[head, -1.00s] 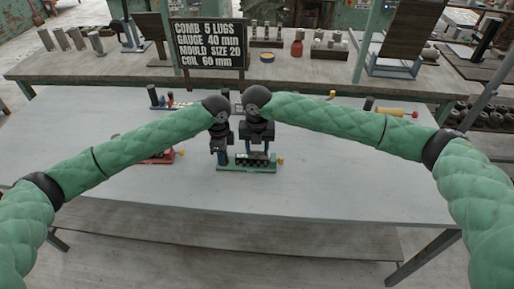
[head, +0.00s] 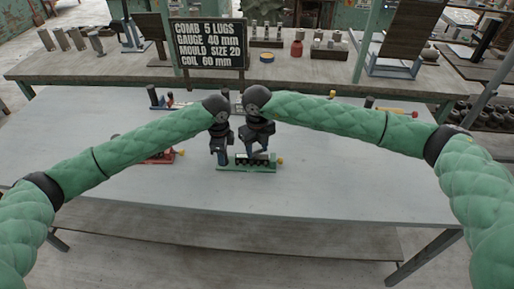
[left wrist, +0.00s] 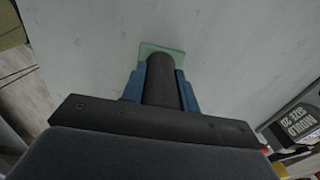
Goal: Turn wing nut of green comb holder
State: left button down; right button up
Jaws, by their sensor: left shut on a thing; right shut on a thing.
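The green comb holder (head: 235,169) lies on the grey table with a row of dark pieces along it and a yellow knob (head: 280,161) at its right end. My left gripper (head: 222,160) is shut on a dark upright post at the holder's left end. In the left wrist view the dark round post (left wrist: 161,80) stands between the blue fingers, above the green base (left wrist: 148,48). My right gripper (head: 258,153) is over the middle of the holder, its fingers turned, shut on a small part there. That part, seemingly the wing nut, is hidden by the fingers.
A red holder (head: 160,158) lies to the left, partly behind my left arm. More tools, including a wooden-handled one (head: 390,111), lie at the table's back. A black sign (head: 209,44) stands behind. The table's front is clear.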

dwell(0.4)
jog(key=o, duration=1)
notch_tip(320, 180, up, 12)
pick_arm(q)
jog(key=c, duration=1)
grip_release()
